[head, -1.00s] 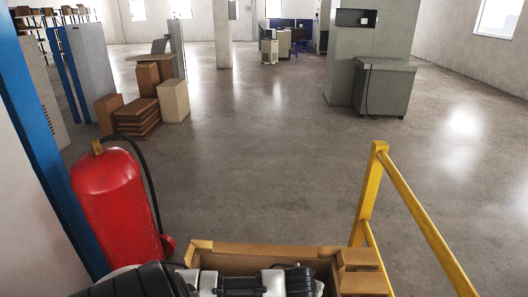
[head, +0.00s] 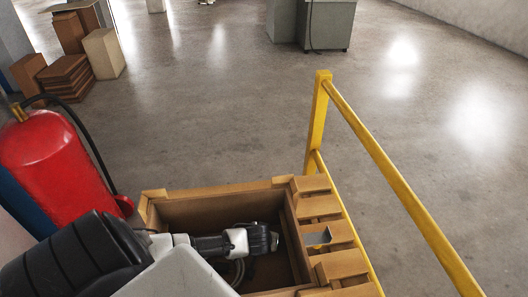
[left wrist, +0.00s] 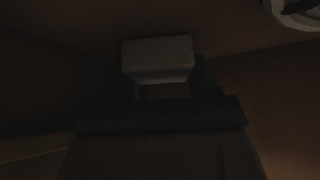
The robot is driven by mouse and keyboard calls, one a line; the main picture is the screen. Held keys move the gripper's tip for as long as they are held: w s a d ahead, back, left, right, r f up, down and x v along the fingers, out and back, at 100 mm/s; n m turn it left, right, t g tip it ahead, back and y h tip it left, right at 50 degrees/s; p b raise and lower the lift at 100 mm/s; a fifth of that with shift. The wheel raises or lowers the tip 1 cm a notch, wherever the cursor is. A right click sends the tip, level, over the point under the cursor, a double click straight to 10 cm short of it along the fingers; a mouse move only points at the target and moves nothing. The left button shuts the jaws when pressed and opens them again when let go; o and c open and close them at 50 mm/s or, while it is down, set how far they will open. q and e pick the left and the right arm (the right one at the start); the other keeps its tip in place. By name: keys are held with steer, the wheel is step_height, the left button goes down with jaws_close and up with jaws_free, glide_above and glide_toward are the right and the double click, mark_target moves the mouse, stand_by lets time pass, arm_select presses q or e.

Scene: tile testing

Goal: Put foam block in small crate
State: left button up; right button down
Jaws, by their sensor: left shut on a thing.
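My left arm reaches over a brown wooden crate (head: 215,187) in the head view, with the wrist down inside its opening. The fingertips are hidden there. In the dark left wrist view, my left gripper (left wrist: 162,90) is shut on a pale grey block, which looks like the foam block (left wrist: 158,56). Brown surfaces surround the block, and it cannot be told whether it touches them. No separate small crate can be made out. My right gripper is out of view.
A yellow railing (head: 385,170) runs along the right of the crate. A metal bracket (head: 317,237) lies on the crate's slatted right part. A red fire extinguisher (head: 55,165) stands at the left. Open concrete floor (head: 240,100) lies beyond.

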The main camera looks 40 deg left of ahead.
arm_select(q)
steer(key=shift+f, duration=0.1)
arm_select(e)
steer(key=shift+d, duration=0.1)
arm_select(q)
steer(key=o, duration=0.9)
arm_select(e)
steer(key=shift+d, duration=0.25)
arm_select(q)
steer(key=p+v, duration=0.1)
steer(key=v, duration=1.1)
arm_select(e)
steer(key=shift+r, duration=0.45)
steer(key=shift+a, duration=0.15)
